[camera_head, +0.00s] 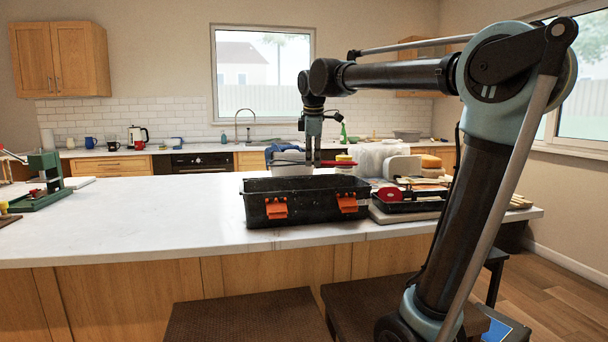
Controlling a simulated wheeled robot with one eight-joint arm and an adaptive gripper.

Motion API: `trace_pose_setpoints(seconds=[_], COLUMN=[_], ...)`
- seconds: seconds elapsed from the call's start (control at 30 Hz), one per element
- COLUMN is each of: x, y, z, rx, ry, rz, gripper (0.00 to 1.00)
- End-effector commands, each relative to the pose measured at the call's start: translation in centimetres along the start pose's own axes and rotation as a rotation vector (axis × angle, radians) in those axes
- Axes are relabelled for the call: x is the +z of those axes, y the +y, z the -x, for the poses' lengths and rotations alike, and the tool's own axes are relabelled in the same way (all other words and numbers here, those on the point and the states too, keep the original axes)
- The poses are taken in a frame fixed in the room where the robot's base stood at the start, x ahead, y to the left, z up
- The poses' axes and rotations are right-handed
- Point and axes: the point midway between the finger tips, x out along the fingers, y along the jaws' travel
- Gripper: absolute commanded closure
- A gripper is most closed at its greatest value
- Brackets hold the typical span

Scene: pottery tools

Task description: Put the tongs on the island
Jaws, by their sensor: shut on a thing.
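My gripper (314,163) points straight down above the open black toolbox and is shut on a thin, long object, which I take to be the tongs (338,164). A red end sticks out to the right of the fingers and a dark part to the left. The tongs look roughly level, above the toolbox's far rim. The middle of them is hidden by the fingers. The island (130,215) is the wide white counter with wooden sides in front of me.
The black toolbox (312,206) with orange latches stands at the island's front edge. A cluttered tray (405,206), sponges and a pale container lie right of it. A green press (48,180) stands far left. The left-centre top is clear. Dark stools stand in front.

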Motion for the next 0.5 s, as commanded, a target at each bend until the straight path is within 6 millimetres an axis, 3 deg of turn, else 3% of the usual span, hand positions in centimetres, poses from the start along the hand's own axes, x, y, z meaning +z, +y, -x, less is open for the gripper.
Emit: trace_pose_setpoints(seconds=[0.5], x=[-2.4], y=[8.6], z=[-2.7], rx=[0.001], ry=[-0.001], rz=[-0.001], gripper=[1.00])
